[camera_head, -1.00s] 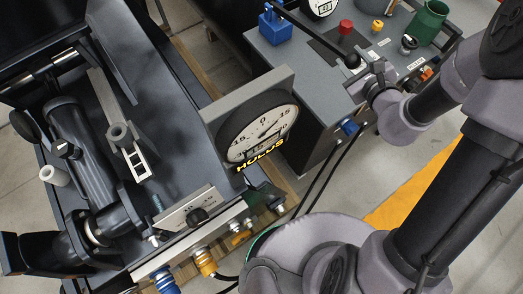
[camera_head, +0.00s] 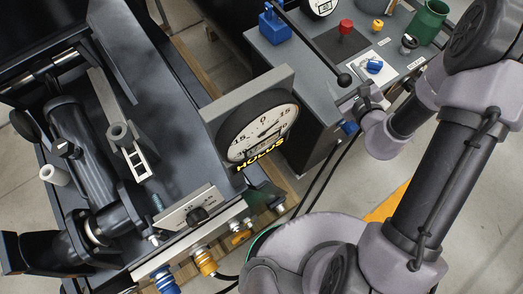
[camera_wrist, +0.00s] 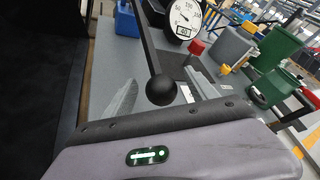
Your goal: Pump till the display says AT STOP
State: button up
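The grey bench (camera_head: 290,75) carries a red knob (camera_head: 346,26), a green container (camera_head: 428,22) and a white card (camera_head: 384,62) with a blue fitting (camera_head: 373,66). Dark hoses (camera_head: 322,180) hang between bench and machine. Colored couplers (camera_head: 204,262) line the machine's front.

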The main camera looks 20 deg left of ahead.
jog(key=b+v, duration=0.1)
jog(key=v, duration=0.6)
jog(key=shift+d, duration=0.1)
dwell(0.5)
